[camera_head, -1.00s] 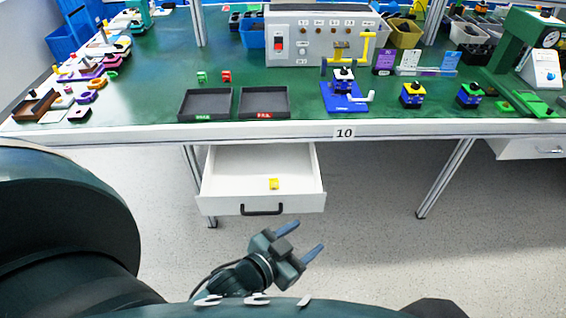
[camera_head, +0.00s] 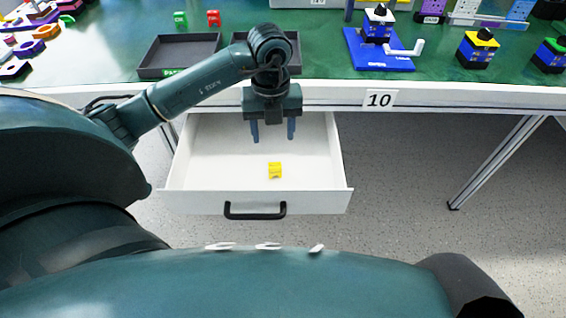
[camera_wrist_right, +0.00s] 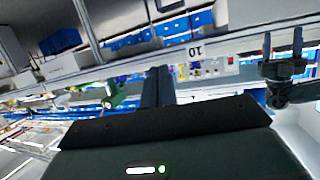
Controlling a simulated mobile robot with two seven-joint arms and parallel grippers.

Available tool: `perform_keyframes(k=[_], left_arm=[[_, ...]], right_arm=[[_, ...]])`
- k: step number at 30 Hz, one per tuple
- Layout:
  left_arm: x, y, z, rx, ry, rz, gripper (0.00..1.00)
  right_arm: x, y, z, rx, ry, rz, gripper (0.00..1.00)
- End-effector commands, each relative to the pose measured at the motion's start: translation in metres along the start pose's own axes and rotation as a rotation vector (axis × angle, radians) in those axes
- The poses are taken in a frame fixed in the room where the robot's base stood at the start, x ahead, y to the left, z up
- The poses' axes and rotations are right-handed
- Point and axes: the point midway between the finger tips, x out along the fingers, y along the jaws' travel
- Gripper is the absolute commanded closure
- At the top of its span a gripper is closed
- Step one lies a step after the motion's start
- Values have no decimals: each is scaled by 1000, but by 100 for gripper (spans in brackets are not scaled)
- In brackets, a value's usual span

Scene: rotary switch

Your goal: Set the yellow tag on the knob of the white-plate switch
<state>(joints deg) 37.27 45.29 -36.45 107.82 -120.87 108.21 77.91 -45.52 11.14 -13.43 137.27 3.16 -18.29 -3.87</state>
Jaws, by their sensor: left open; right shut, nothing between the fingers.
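The yellow tag (camera_head: 275,170) lies on the floor of the open white drawer (camera_head: 200,180). My left gripper (camera_head: 273,132) is open and empty, pointing down over the drawer, behind the tag in the picture and apart from it. The white-plate switch (camera_head: 378,24) has a black knob and stands at the blue vise (camera_head: 380,58) on the table, to the right. My right gripper (camera_wrist_right: 157,88) shows in its wrist view, its dark fingers shut and empty. The left gripper also shows there at the right (camera_wrist_right: 284,65).
The drawer's black handle (camera_head: 255,210) faces me. Above the drawer is the table edge with a 10 label (camera_head: 379,99). A yellow-plate switch (camera_head: 479,50) and a green-plate switch (camera_head: 550,55) stand at the right. A dark tray (camera_head: 180,55) lies behind my left arm.

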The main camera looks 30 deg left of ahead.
Motion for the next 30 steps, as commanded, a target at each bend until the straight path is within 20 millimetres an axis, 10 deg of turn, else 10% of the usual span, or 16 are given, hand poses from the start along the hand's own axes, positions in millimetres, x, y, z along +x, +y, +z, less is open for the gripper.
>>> perform_keyframes(k=[9,30], left_arm=[[59,1,0,-2,2,7,45],[127,-2,0,1,1,2,45]], right_arm=[[8,-3,12,-29,-12,-13,100],[20,-8,28,-73,-31,-31,100]])
